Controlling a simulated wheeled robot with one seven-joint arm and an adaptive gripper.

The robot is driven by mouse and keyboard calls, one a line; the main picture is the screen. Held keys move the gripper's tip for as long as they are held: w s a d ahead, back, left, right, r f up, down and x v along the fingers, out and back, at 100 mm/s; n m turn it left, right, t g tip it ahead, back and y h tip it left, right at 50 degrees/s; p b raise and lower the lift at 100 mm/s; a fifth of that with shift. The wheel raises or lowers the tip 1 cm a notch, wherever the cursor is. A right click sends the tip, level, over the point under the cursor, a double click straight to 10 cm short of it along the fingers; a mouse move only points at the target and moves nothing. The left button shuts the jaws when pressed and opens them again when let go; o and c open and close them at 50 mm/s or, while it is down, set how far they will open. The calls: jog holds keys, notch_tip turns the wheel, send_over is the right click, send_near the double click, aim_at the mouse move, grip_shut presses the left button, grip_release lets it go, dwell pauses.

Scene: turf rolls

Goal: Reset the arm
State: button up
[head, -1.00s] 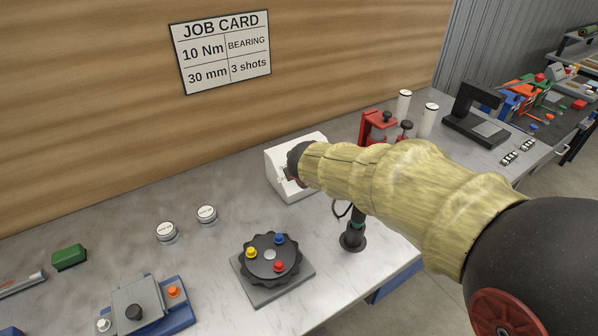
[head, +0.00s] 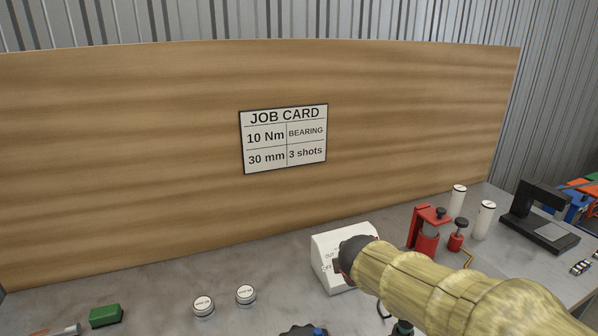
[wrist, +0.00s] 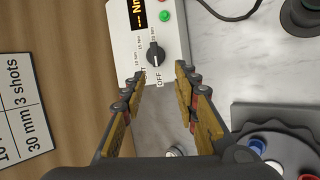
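My arm (head: 455,296), in a yellowish sleeve, reaches in from the lower right in the head view. Its dark end is in front of the white control box (head: 330,258) and hides part of it; the fingers cannot be made out there. In the wrist view my gripper (wrist: 161,76) is open, its two fingers well apart with nothing between them. The white box shows ahead of the fingertips (wrist: 124,38), with a black rotary knob (wrist: 155,55), an orange "Nm" display (wrist: 138,14) and a small green light (wrist: 163,16). Whether the fingers touch the box I cannot tell.
A wooden backboard (head: 160,130) with a job card (head: 285,138) stands behind the bench (head: 150,300). Two white-topped round pieces (head: 224,300) and a green block (head: 105,315) lie left. A red clamp (head: 427,230) and white cylinders (head: 470,214) stand right.

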jog(key=s+d+f+m+g, duration=0.1)
jog(key=s+f+m+g, duration=0.1)
jog(key=s+m, duration=0.5)
jog(key=s+d+f+m+g, duration=0.2)
jog(key=s+m, duration=0.2)
jog(key=s, duration=0.4)
jog(key=s+r+m+y, duration=0.1)
jog(key=s+r+m, duration=0.1)
jog(key=s+m, duration=0.2)
jog(key=s+a+r+m, duration=0.1)
jog(key=s+r+m, duration=0.2)
jog(key=s, duration=0.8)
jog(key=shift+r+m+t+y, duration=0.35)
jog(key=shift+m+t+y, duration=0.05)
jog(key=shift+s, duration=0.1)
